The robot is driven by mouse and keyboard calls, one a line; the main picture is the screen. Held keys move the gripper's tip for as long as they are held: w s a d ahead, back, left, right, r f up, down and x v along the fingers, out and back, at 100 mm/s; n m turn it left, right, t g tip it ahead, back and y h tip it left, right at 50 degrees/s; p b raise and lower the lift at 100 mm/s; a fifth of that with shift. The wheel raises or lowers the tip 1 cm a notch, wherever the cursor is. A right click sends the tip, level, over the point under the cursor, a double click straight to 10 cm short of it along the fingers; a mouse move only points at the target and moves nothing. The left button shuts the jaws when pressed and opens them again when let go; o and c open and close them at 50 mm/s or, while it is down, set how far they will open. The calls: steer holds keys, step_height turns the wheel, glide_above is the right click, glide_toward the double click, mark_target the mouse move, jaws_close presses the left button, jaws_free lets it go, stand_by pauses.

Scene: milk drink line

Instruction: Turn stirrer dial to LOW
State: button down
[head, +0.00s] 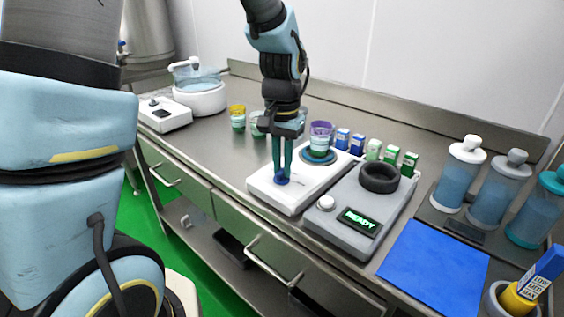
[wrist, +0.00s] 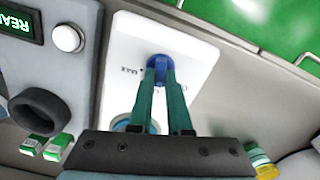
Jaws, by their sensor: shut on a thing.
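The white stirrer (head: 262,189) stands near the front edge of the steel bench. Its blue dial (head: 282,181) is on the front part of its top. My gripper (head: 282,172) points down from above, its green fingers shut on the dial. In the wrist view the fingertips (wrist: 160,78) pinch the blue dial (wrist: 159,61). The word MAX is printed left of the dial there; a mark on the right is partly hidden by a finger. I cannot read a LOW mark or the dial's pointer. A purple-rimmed cup (head: 320,136) stands on the stirrer's round blue plate.
A grey device (head: 340,238) with a READY display, white button and black ring sits right beside the stirrer. Small blue and green cartons (head: 373,149) stand behind. A blue mat (head: 435,268) and several bottles (head: 460,175) are at right. Bench left of the stirrer is fairly clear.

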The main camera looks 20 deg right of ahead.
steer(key=shift+m+p, duration=0.3)
steer(key=shift+m, duration=1)
steer(key=c, duration=0.9)
jaws_free()
steer(key=shift+o, duration=0.2)
steer(key=shift+r, duration=0.1)
step_height(320, 180, up, 11)
steer(key=b, duration=0.1)
steer(key=shift+f, duration=0.2)
steer(key=a+f+n, duration=0.3)
steer(key=a, duration=0.5)
steer(key=a+f+n+t, duration=0.1)
steer(key=a+f+n, duration=0.2)
steer(key=a, duration=0.6)
steer(key=a+f+n, duration=0.3)
steer(key=a+n, duration=0.1)
steer(key=a, duration=0.4)
steer(key=shift+w+a+n+t, duration=0.3)
steer(key=shift+w, duration=0.15)
